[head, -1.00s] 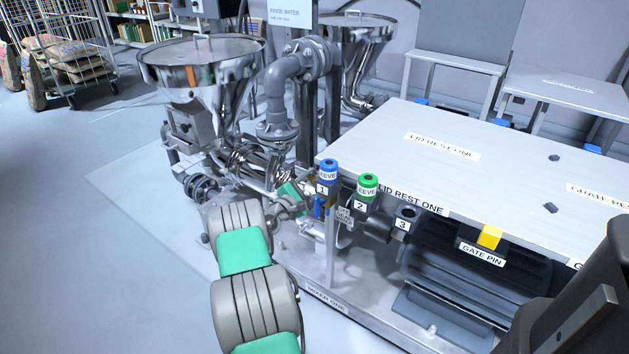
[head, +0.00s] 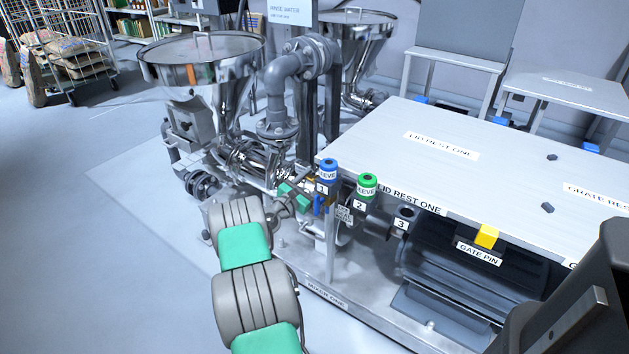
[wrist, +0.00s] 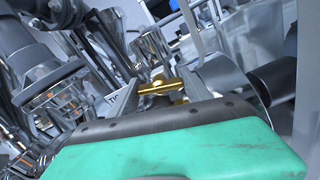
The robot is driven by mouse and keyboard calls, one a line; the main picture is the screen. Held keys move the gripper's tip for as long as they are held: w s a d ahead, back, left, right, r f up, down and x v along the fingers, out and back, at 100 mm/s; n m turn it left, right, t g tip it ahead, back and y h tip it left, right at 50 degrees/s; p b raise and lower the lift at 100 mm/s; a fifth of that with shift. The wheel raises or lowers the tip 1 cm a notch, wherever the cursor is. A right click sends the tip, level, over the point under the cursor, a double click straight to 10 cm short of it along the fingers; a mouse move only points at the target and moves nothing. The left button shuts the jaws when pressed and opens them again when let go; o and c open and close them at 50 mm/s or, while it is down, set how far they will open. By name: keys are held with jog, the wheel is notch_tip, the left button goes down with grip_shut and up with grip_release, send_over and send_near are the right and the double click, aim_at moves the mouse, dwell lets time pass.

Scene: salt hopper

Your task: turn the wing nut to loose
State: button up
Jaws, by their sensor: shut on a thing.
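The brass wing nut (wrist: 158,88) shows in the wrist view as a gold crossbar on a small round stem. My gripper (wrist: 160,90) has one finger on each side of it and is shut on it. A small white label (wrist: 113,98), only partly readable as "TI", is just left of the nut. In the head view my gripper (head: 303,200) is at the pipework below the front hopper, left of the blue sleeve marked 1. My own wrist and the pipes largely hide the nut there.
The blue sleeve (head: 327,174) and green sleeve (head: 366,187) stand close to the right of my gripper. The lid rest table (head: 480,185) and a yellow gate pin (head: 487,236) are farther right. The steel hopper (head: 205,60) rises behind.

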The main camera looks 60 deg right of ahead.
jog(key=shift+a+f, duration=0.1)
jog(key=shift+f, duration=0.15)
jog(key=o, duration=1)
jog(key=shift+c, duration=0.2)
jog(key=o, duration=0.4)
jog(key=shift+r, duration=0.2)
jog(key=w+a+p, duration=0.1)
jog(key=a, duration=0.6)
jog(key=shift+a+p, duration=0.3)
jog(key=shift+p, duration=0.05)
